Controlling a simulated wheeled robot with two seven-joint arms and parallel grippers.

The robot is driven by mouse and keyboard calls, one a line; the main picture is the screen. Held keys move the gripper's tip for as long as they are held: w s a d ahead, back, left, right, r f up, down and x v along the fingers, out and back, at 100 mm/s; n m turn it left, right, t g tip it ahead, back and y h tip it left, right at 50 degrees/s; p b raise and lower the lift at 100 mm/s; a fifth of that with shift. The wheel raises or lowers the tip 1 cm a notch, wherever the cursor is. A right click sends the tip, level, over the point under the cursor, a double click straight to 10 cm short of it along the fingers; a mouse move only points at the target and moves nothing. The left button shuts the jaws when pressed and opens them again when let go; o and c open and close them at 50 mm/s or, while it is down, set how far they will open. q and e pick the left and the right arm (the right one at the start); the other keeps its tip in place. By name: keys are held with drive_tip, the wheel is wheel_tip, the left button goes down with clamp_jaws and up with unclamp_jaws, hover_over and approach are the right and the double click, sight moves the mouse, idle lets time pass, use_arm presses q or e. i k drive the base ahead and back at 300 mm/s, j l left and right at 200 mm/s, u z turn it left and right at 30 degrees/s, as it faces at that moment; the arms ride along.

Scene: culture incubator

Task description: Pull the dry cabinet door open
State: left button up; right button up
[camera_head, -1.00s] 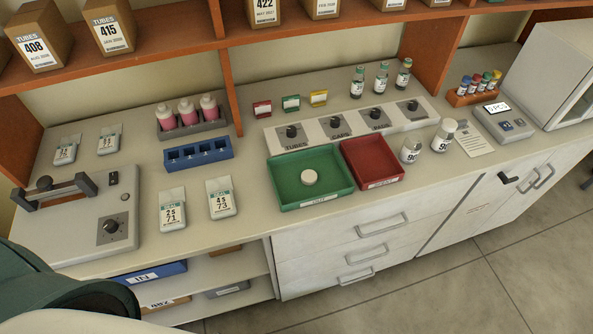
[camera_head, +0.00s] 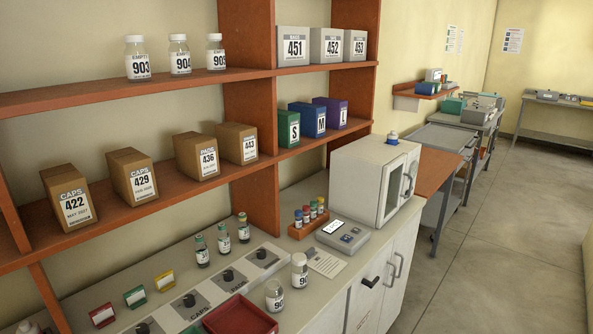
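A white box-shaped cabinet (camera_head: 355,188) stands on the right end of the counter; I take it to be the dry cabinet. Its door (camera_head: 393,190) has a dark glass pane and faces right. A pale vertical handle (camera_head: 407,186) sits on the door's right side. The door looks closed. The cabinet's far side is hidden. Neither of my grippers is in view.
A small bottle (camera_head: 392,138) stands on the cabinet. A rack of coloured-cap vials (camera_head: 310,220) and a small device with a display (camera_head: 342,234) stand left of it. Below are cupboard doors with handles (camera_head: 391,270). Open floor (camera_head: 490,240) lies to the right.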

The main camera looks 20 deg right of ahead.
sight(383, 217)
drive_tip(key=i+l, duration=0.1)
drive_tip(key=l, duration=0.4)
drive_tip(key=i+l+z, duration=0.15)
drive_tip(key=l, duration=0.3)
drive_tip(key=i+l, duration=0.1)
drive_tip(key=l, duration=0.4)
drive_tip(key=i+l+z, duration=0.1)
drive_tip(key=l, duration=0.35)
drive_tip(key=i+l+z, duration=0.1)
drive_tip(key=l, duration=0.35)
drive_tip(key=i+l, duration=0.3)
drive_tip(key=l, duration=0.15)
drive_tip(key=i+l+z, duration=0.1)
drive_tip(key=l, duration=0.35)
drive_tip(key=i+l+z, duration=0.1)
drive_tip(key=i+l, duration=0.15)
drive_tip(key=l, duration=0.15)
